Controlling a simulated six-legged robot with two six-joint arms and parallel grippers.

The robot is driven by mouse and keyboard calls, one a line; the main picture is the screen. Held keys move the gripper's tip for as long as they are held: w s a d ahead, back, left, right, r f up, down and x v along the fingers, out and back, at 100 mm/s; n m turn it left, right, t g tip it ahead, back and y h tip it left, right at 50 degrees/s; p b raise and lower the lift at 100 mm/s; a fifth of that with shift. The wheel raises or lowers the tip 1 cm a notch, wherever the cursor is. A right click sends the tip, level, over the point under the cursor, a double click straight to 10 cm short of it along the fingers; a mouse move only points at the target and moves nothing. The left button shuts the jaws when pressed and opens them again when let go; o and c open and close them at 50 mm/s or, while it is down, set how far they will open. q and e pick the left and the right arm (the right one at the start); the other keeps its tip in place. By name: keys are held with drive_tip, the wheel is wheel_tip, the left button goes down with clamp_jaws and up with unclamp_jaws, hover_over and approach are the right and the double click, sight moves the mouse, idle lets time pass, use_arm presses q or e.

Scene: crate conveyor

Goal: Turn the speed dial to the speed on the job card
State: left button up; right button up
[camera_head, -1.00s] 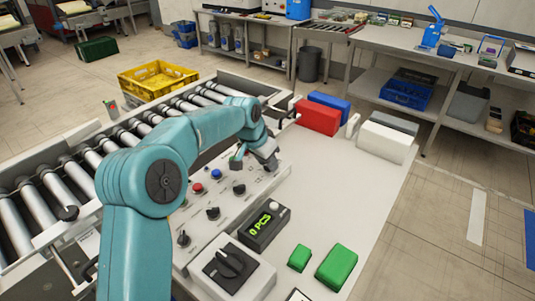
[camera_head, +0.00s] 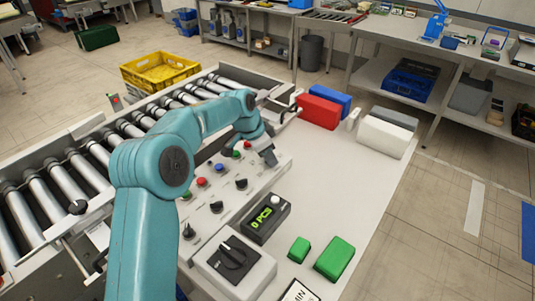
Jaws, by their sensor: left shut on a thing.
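My left gripper (camera_head: 268,154) is low over the far right end of the sloped control panel (camera_head: 205,232). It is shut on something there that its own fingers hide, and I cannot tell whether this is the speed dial. The panel carries several black knobs, one of them in front of the gripper (camera_head: 241,184), and coloured buttons. A large black rotary knob (camera_head: 234,253) sits on a grey box nearer to me, apart from the gripper. A white card (camera_head: 298,292), perhaps the job card, is cut off by the bottom edge; only "MIN" reads. My right gripper is out of view.
A counter (camera_head: 264,219) shows "0 PCS". Two green blocks (camera_head: 334,259), a red block (camera_head: 318,111), a blue block (camera_head: 333,100) and a white block (camera_head: 385,138) lie on the white table (camera_head: 335,190). The roller conveyor (camera_head: 75,165) runs at left, with a yellow crate (camera_head: 160,70) behind it.

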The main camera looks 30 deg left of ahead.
use_arm(q)
drive_tip(key=shift+r, duration=0.1)
drive_tip(key=o, duration=1)
drive_tip(key=shift+o, duration=0.2)
drive_tip(key=v, duration=1.6)
drive_tip(key=shift+r, duration=0.15)
